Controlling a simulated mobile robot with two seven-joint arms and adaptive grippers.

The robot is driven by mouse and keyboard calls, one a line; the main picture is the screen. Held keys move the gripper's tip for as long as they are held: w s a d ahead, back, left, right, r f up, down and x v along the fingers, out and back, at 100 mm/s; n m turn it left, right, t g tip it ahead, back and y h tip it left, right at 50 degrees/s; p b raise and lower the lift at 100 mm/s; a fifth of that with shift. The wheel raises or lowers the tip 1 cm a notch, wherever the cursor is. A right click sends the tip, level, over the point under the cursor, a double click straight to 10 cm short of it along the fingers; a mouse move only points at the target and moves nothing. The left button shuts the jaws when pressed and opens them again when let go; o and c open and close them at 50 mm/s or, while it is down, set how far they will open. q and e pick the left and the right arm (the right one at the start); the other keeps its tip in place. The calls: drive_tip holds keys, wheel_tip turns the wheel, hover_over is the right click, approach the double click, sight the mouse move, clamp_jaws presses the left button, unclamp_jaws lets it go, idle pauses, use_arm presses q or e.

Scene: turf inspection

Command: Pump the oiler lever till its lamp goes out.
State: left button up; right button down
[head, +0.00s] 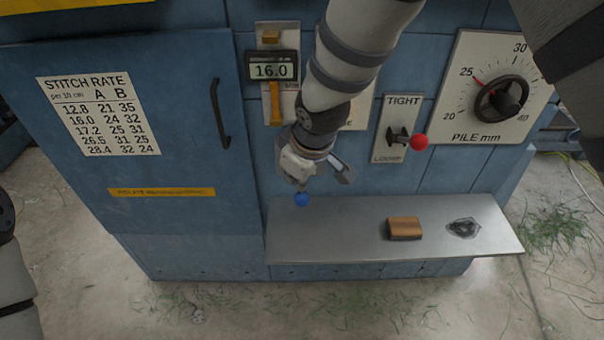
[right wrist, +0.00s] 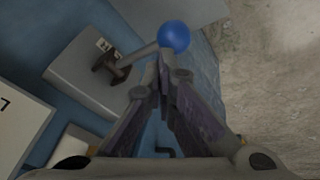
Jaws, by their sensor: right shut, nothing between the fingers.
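The oiler lever ends in a blue ball knob (head: 302,199), seen just below my right gripper (head: 303,181) in the head view. In the right wrist view the knob (right wrist: 174,37) sits on a grey rod (right wrist: 141,54) that comes out of a slot in a grey box (right wrist: 95,72). My right gripper (right wrist: 165,62) is shut and empty, its fingertips right by the knob. I cannot tell if they touch it. In the head view my arm and gripper hide the oiler box. I see no lamp. My left gripper is out of view.
A grey shelf (head: 340,240) juts out below, with a wood-brown block (head: 404,228) and a dark patch (head: 463,228) on it. A red-knobbed tight/loose lever (head: 419,142) and a pile dial (head: 501,99) are to the right. A cabinet door handle (head: 220,114) sticks out left.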

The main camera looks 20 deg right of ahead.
drive_tip(key=shift+s+a+f, duration=0.1)
drive_tip(key=shift+s+f, duration=0.2)
drive_tip(key=shift+f, duration=0.35)
drive_tip(key=shift+s+a+f, duration=0.1)
drive_tip(key=shift+s+f, duration=0.2)
drive_tip(key=shift+f, duration=0.3)
idle(1.0)
idle(0.4)
